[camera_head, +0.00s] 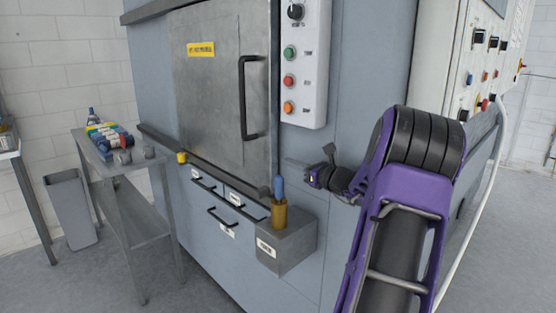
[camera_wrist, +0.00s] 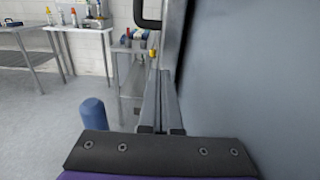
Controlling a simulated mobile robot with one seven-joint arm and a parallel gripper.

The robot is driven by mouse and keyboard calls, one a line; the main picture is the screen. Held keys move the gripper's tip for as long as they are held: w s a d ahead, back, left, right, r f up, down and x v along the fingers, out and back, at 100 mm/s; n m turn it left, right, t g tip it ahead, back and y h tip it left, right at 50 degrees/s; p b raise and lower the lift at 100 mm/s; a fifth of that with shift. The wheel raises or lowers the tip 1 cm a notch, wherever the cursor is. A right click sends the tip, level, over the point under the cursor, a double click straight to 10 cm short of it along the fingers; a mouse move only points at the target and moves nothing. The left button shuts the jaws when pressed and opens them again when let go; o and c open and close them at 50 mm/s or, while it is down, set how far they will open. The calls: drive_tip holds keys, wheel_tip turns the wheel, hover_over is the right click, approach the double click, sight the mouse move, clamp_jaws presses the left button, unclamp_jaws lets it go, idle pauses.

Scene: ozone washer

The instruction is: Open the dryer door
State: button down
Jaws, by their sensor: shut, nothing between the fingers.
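The dryer door (camera_head: 212,105) is a grey metal panel with a yellow label, and it looks closed against the blue-grey machine. Its black vertical bar handle (camera_head: 246,98) is on the right side of the door. The lower end of a black handle (camera_wrist: 150,22) shows at the top of the wrist view. My gripper (camera_head: 318,178) is right of the handle and lower, apart from it, close to the machine front. In the wrist view my gripper (camera_wrist: 160,80) is shut and empty, its fingers side by side; the exact tips are hard to make out.
A box (camera_head: 288,245) with a brass cup and blue-handled tool juts out below; the blue tool (camera_wrist: 95,115) is near my gripper. A control panel (camera_head: 304,65) is right of the door. Drawers (camera_head: 228,220) are below. A cluttered side table (camera_head: 122,165) stands left.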

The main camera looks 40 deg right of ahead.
sight(271, 155)
drive_tip(key=w, duration=0.5)
drive_tip(key=shift+w+a, duration=0.2)
drive_tip(key=shift+w, duration=0.15)
